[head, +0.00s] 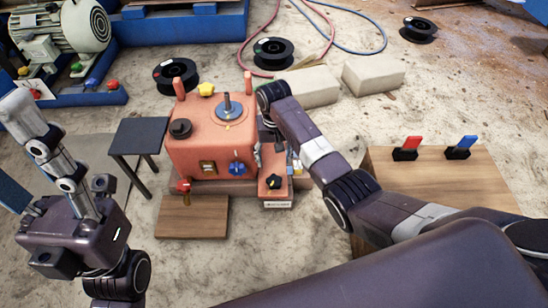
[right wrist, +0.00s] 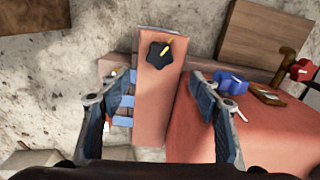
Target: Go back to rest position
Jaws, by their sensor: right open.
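My right arm reaches in from the right over an orange machine (head: 212,150). My right gripper (head: 278,158) is at the machine's right side, partly hidden by my wrist. In the right wrist view my right gripper (right wrist: 162,88) is open. Its fingers stand apart above a narrow orange panel (right wrist: 158,105), with nothing visible gripped between them. A black star knob (right wrist: 160,54) with a yellow pointer is on that panel beyond the fingertips; it also shows in the head view (head: 273,182). My left gripper (head: 58,160) is raised at the left, apart from the machine; its jaw opening is unclear.
A dark stool (head: 139,136) stands left of the machine. A wooden board (head: 193,217) lies in front. A wooden table (head: 470,185) with a red switch (head: 410,146) and a blue switch (head: 461,147) is at right. Pale blocks (head: 373,74), black spools (head: 273,52) and hoses lie behind.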

